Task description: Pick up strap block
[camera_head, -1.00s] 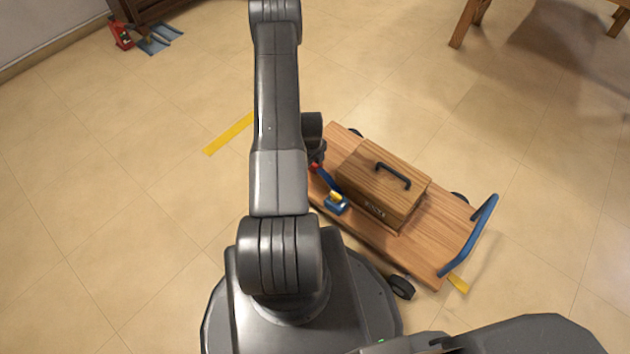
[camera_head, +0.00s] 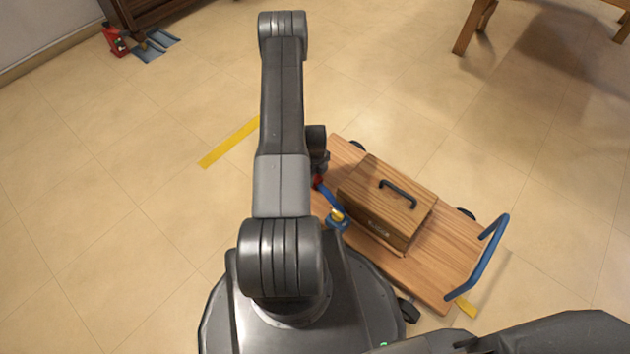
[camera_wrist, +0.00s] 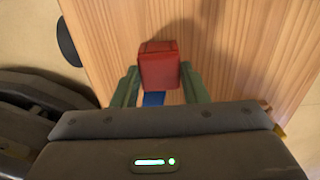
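The strap block (camera_wrist: 159,66) appears as a red block with a blue strap part (camera_wrist: 153,99) below it in the wrist view. My gripper (camera_wrist: 160,78) has one green finger close against each side of the red block and looks shut on it, over the wooden deck. In the head view the red part (camera_head: 318,181) shows small beside my arm, with a blue strap running down from it to a blue and yellow piece (camera_head: 337,216). My arm hides most of the gripper there.
A wooden cart deck (camera_head: 430,272) with a blue handle (camera_head: 485,258) carries a wooden box (camera_head: 378,212) with a dark handle, right of the strap block. A yellow floor strip (camera_head: 229,143) and a red item (camera_head: 115,40) lie left. Open floor surrounds the cart.

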